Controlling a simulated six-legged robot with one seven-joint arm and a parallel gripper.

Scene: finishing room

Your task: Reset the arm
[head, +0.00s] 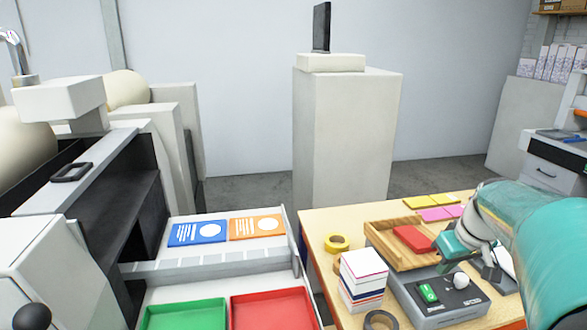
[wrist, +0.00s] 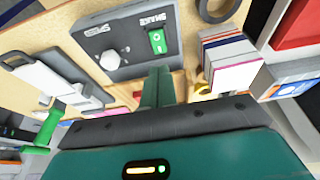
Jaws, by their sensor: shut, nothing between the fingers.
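My teal arm comes in from the right edge of the head view, over the wooden table (head: 318,222). My gripper (head: 450,246) is shut and empty, beside the red block (head: 412,238) and above the back of the grey control box (head: 410,285). In the wrist view my gripper (wrist: 157,88) shows as a narrow teal shape with its fingers together. The control box (wrist: 128,55) has a green switch (wrist: 156,40) and a white knob (wrist: 109,60). I cannot tell whether the gripper touches anything.
A wooden tray (head: 383,252) holds the red block. A paper stack (head: 362,278), yellow tape roll (head: 337,243), dark ring (head: 380,320) and yellow and pink sticky notes (head: 438,213) lie around. Green (head: 185,316) and red (head: 270,312) trays stand left. A pale pedestal (head: 345,140) stands behind.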

